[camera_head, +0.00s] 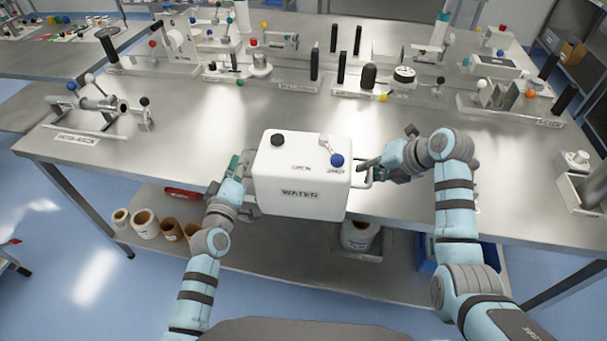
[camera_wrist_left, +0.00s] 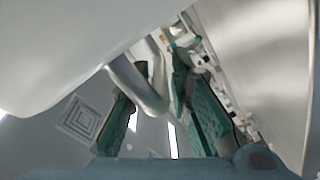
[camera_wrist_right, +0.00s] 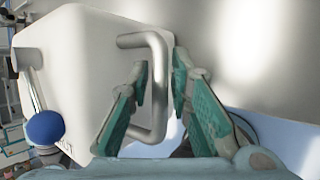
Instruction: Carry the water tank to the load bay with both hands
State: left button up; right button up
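The white water tank (camera_head: 301,180), labelled WATER, is upright at the front edge of the workbench, with a black cap and a blue knob on top. Whether its underside touches the bench is hidden. My left gripper (camera_head: 238,172) is at its left side; in the left wrist view its fingers close around the tank's metal handle (camera_wrist_left: 140,92). My right gripper (camera_head: 368,170) is at its right side; in the right wrist view its fingers close around the other metal handle (camera_wrist_right: 159,90). The load bay is not identifiable in these views.
The steel workbench (camera_head: 215,120) holds black posts and fixtures along its back. A pipe fixture (camera_head: 100,105) stands at left and a small box (camera_head: 578,165) at right. The lower shelf (camera_head: 290,265) carries several pots. Bare bench top surrounds the tank's rear.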

pick_arm(q)
grip_shut()
pick_arm(e)
grip_shut()
